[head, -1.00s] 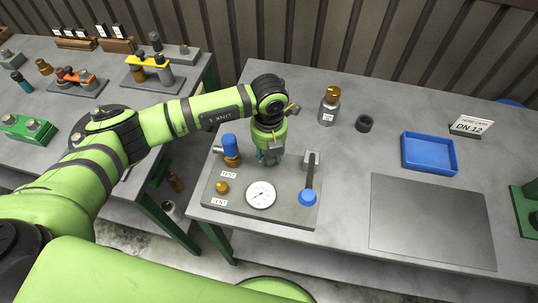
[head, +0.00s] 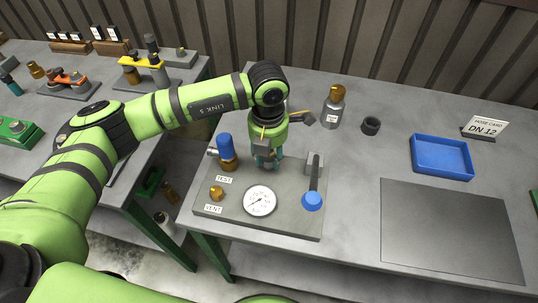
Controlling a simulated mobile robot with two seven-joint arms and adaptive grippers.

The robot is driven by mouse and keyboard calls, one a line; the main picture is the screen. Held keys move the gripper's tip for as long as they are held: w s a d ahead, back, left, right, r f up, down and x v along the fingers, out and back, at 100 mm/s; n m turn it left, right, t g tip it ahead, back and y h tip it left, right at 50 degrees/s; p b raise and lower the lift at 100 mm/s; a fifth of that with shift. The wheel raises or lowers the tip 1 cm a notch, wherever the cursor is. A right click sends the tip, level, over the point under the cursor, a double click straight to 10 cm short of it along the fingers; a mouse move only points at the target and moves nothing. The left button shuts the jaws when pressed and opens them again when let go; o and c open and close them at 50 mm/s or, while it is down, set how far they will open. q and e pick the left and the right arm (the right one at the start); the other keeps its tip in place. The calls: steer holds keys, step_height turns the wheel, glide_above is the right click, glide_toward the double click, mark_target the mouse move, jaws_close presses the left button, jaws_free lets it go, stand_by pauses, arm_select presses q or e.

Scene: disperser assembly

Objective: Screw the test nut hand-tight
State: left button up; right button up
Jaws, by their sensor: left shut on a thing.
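My left gripper (head: 268,161) points down over the back middle of the grey test block (head: 275,222). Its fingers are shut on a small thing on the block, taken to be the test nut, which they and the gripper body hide. I cannot see its thread or how it is seated. Left of the gripper stands a brass fitting with a blue top (head: 227,150), behind the TEST label (head: 224,180). A round gauge (head: 259,200) is in front. My right gripper is not in view.
A lever with a blue knob (head: 312,200) stands close right of the gripper. A brass vent knob (head: 217,193) is at front left. The dark mat (head: 450,232) is bare.

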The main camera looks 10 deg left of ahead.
mark_target(267, 159)
arm_select(q)
steer(key=shift+s+f, duration=0.25)
steer(key=shift+s, duration=0.1)
steer(key=o, duration=1.1)
steer(key=shift+a, duration=0.1)
steer(key=shift+s+r, duration=0.1)
steer(key=shift+r, duration=0.1)
steer(key=shift+w+r, duration=0.2)
step_height(267, 159, up, 12)
steer(key=shift+s+f, duration=0.15)
steer(key=shift+f, duration=0.05)
